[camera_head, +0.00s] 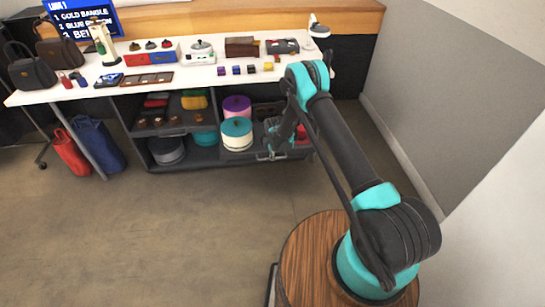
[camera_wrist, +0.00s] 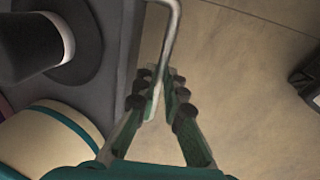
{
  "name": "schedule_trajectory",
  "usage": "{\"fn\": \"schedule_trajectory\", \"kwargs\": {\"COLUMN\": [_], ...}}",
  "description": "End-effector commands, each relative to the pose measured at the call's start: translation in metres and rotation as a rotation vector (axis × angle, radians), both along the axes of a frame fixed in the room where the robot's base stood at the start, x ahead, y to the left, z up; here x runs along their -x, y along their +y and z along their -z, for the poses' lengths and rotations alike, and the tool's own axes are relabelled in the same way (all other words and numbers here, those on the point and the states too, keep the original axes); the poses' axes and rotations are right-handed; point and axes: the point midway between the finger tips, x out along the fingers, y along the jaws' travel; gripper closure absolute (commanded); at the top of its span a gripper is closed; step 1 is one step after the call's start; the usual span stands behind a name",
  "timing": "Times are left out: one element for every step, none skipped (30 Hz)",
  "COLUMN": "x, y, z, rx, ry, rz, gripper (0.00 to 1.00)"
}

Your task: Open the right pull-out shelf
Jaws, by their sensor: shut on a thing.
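The right pull-out shelf is a dark grey board under the long table; in the wrist view its surface (camera_wrist: 118,50) and straight edge fill the left side. A bent metal bar handle (camera_wrist: 173,38) runs down from the top of that view. My gripper (camera_wrist: 160,85) is shut on this handle, with a finger on each side. In the head view my gripper (camera_head: 272,147) is low at the front of the right shelf area, and my arm hides part of that area. How far the shelf stands out is hard to tell.
A cream round box with a teal lid (camera_head: 237,135), a purple-lidded box (camera_head: 237,106) and a black hat with a white band (camera_wrist: 35,45) are near the handle. The white table top (camera_head: 195,75) is above. Red (camera_head: 72,152) and blue (camera_head: 98,143) bags stand left. Open floor lies in front.

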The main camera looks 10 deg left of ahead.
Motion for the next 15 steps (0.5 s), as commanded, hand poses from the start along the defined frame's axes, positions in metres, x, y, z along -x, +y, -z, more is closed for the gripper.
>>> {"fn": "schedule_trajectory", "kwargs": {"x": [0.0000,0.0000,0.0000,0.0000,0.0000,0.0000,0.0000,0.0000,0.0000,0.0000,0.0000,0.0000,0.0000,0.0000,0.0000], "y": [0.0000,0.0000,0.0000,0.0000,0.0000,0.0000,0.0000,0.0000,0.0000,0.0000,0.0000,0.0000,0.0000,0.0000,0.0000], "z": [-0.0002,-0.0002,-0.0002,-0.0002,-0.0002,-0.0001,-0.0001,-0.0001,-0.0001,-0.0001,-0.0001,-0.0001,-0.0001,-0.0001,-0.0001], "rx": [0.000,0.000,0.000,0.000,0.000,0.000,0.000,0.000,0.000,0.000,0.000,0.000,0.000,0.000,0.000], "ry": [0.000,0.000,0.000,0.000,0.000,0.000,0.000,0.000,0.000,0.000,0.000,0.000,0.000,0.000,0.000], "rz": [0.000,0.000,0.000,0.000,0.000,0.000,0.000,0.000,0.000,0.000,0.000,0.000,0.000,0.000,0.000], "gripper": [1.00,1.00,1.00,1.00,1.00,1.00,0.90,0.86,0.81,0.77,0.73,0.69,0.69,0.69,0.69]}}
